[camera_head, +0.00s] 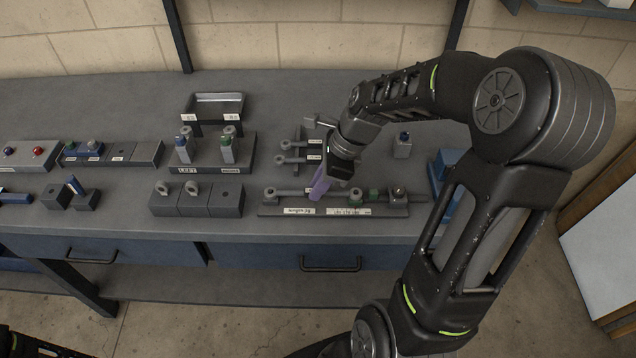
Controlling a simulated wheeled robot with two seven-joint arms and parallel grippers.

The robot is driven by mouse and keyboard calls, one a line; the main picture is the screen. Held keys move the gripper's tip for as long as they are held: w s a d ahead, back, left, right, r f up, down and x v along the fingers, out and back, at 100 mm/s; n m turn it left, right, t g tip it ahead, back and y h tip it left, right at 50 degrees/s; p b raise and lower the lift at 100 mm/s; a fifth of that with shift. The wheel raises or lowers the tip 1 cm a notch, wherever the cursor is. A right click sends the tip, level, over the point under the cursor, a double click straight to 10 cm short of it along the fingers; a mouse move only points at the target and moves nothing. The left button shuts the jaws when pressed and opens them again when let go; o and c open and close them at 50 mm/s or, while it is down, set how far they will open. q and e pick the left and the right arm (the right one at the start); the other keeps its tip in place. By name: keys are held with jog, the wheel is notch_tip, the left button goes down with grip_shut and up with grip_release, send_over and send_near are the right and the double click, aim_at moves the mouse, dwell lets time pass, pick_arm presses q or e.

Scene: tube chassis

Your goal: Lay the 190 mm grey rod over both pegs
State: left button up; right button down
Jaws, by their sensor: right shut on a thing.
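My right gripper (320,186) reaches down to the front board (264,210), its purplish tips at a grey rod (290,192) with ringed ends. It is shut on this rod, which lies level along the board; the tips hide part of it. The rod's length cannot be read from here. Two upright pegs, one with a blue top (183,146) and one with a green top (226,148), stand on a dark base marked LEFT (206,169). Other peg-like parts (373,195) stand at the board's right. My left gripper is not in view.
More grey rods (292,159) sit on a rack behind my gripper. A grey tray (213,106) stands behind the pegs. Grey blocks (226,200) lie left of the board, and a blue bin (446,165) stands right. The bench's back left is clear.

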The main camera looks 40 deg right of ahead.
jog(key=c, duration=1.3)
grip_release()
jog(key=shift+v, duration=3.95)
jog(key=shift+s, duration=0.1)
